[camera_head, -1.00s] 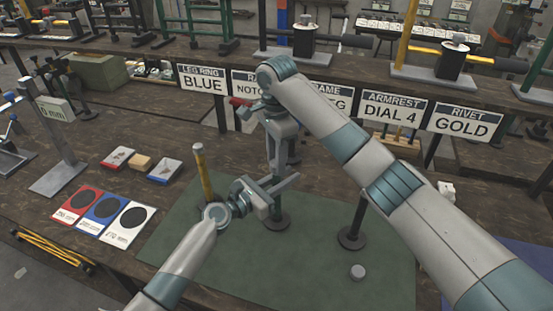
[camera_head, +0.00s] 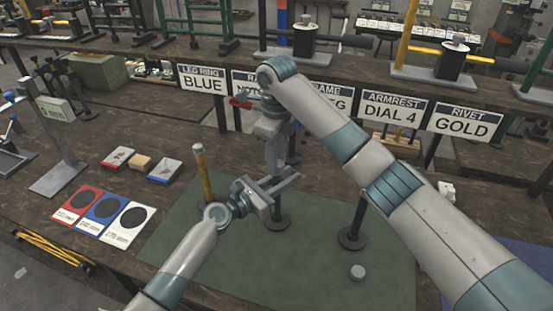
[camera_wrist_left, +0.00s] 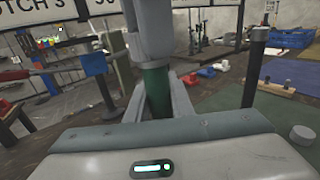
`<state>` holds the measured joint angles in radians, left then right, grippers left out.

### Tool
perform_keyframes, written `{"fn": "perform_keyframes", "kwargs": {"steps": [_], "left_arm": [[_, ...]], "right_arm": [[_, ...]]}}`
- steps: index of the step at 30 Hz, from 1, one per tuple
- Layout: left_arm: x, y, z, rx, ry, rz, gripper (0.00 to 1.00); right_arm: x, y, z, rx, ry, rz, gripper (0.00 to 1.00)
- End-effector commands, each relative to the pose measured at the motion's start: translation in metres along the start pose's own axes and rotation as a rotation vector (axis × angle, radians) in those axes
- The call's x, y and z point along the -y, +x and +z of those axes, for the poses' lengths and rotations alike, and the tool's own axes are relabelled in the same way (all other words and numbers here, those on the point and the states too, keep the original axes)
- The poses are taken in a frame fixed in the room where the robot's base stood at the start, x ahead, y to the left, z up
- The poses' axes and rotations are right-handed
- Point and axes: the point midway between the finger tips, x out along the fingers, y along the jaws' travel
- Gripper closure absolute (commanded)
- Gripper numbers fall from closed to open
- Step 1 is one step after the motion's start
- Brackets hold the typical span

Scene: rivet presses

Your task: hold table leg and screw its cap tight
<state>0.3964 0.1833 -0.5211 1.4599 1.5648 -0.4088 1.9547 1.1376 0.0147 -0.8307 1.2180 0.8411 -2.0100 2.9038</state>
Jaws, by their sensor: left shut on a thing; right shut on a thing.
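The table leg stands upright on a dark round base (camera_head: 278,221) on the green mat. It shows as a green tube (camera_wrist_left: 157,92) in the left wrist view. My left gripper (camera_head: 278,186) is shut around the leg from the side, with a finger on each side of the tube. My right gripper (camera_head: 277,155) points down over the top of the leg and is shut on its cap. The right gripper also shows above the green tube in the left wrist view (camera_wrist_left: 150,45).
A dark leg (camera_head: 357,212) stands on a round base to the right. A loose grey cylinder (camera_head: 357,272) lies at the mat's front. A yellow post (camera_head: 204,172) stands left. Red, blue and white cards (camera_head: 103,215) lie further left. Signs (camera_head: 392,109) line the back.

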Motion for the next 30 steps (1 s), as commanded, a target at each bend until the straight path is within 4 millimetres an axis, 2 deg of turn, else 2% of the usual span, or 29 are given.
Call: {"fn": "perform_keyframes", "kwargs": {"steps": [1, 3, 14, 24, 30], "left_arm": [[0.001, -0.001, -0.002, -0.003, -0.001, -0.001, 1.0], [0.001, -0.001, -0.002, -0.003, -0.001, -0.001, 1.0], [0.001, 0.0, -0.002, -0.003, -0.002, -0.002, 1.0], [0.001, 0.0, -0.002, -0.003, -0.001, -0.001, 1.0], [0.001, 0.0, -0.002, -0.003, -0.001, -0.001, 1.0]], "right_arm": [[0.001, -0.001, 0.0, 0.001, 0.001, -0.003, 0.63], [0.001, -0.001, 0.0, 0.001, 0.001, -0.003, 0.52], [0.001, -0.004, 0.0, 0.0, -0.002, -0.003, 0.52], [0.001, -0.037, 0.0, 0.0, -0.002, -0.003, 0.52], [0.0, -0.045, 0.0, 0.0, -0.002, 0.0, 0.52]]}}
